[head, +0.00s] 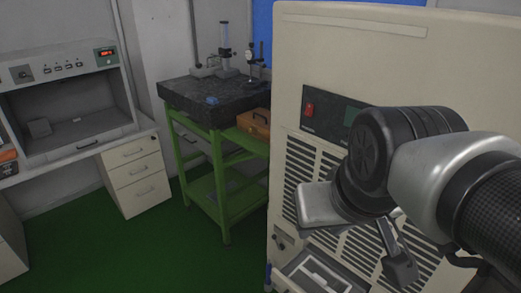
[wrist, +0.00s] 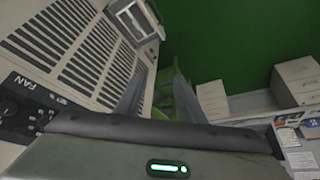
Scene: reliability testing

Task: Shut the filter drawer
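The filter drawer (head: 324,272) is low on the front of a beige cabinet (head: 345,30). It stands pulled out, with a pale frame showing inside, and the bottom of the picture cuts it off. In the wrist view the drawer (wrist: 134,20) shows at the top, beyond the vent slots. My gripper (wrist: 162,97) is in front of the cabinet's vented face, above the drawer and apart from it. Its two grey fingers stand apart with nothing between them.
A red switch (head: 309,109) and vent slots (head: 300,165) are on the cabinet face. A green cart (head: 224,200) with a dark slab top stands left of the cabinet. A white drawer unit (head: 135,177) is further left. Green floor (head: 165,255) between them is clear.

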